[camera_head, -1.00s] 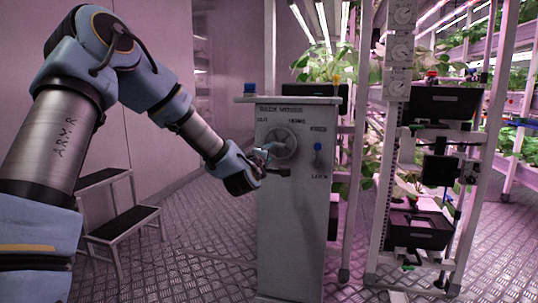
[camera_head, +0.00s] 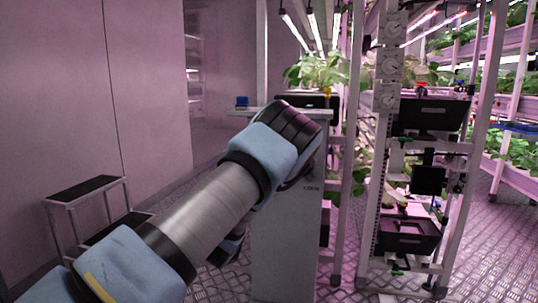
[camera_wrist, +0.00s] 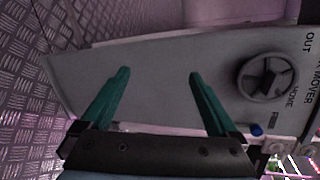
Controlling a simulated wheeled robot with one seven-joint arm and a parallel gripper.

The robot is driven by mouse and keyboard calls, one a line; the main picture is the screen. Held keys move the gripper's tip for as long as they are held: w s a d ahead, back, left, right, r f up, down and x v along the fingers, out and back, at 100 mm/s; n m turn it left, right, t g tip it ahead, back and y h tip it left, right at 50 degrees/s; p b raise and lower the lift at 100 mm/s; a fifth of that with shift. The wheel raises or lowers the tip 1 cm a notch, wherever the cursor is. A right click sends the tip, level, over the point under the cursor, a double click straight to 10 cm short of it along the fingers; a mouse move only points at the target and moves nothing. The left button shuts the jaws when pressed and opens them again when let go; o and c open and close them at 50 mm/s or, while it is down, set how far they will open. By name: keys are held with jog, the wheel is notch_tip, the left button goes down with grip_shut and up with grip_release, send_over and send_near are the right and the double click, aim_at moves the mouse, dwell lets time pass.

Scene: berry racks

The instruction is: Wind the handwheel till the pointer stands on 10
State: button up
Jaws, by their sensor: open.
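The grey rack mover cabinet (camera_head: 285,245) stands ahead, its front partly covered by my arm in the head view. The handwheel (camera_wrist: 267,77) shows at the right of the wrist view, a round dark-grey wheel with OUT and HOME lettered beside it; the head view hides it. My gripper (camera_wrist: 160,73) is open and empty, its two teal fingers apart over the bare cabinet front, left of the wheel and not around it. A blue lever knob (camera_wrist: 257,130) sits below the wheel in the wrist view. I cannot make out a pointer or a 10.
A tall white rack with black trays (camera_head: 409,236) and dials (camera_head: 388,97) stands to the right. A step stool (camera_head: 88,188) is at the left by the wall. A small blue item (camera_head: 241,101) is on the cabinet top. Patterned metal floor is clear between stool and cabinet.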

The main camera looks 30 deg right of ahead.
jog(key=s+d+r+m+t+h+p, duration=0.15)
jog(key=d+r+m, duration=0.25)
jog(key=r+m, duration=0.55)
jog(key=s+d+r+m+g+h+p, duration=0.15)
jog(key=d+r+m, duration=0.25)
jog(key=r+m, duration=0.55)
jog(key=w+d+t, duration=0.1)
jog(key=w+d, duration=0.5)
jog(key=w, duration=0.2)
jog(key=shift+w+d+h, duration=0.2)
jog(key=shift+d+h, duration=0.2)
jog(key=shift+b, duration=0.3)
jog(key=c, duration=1.4)
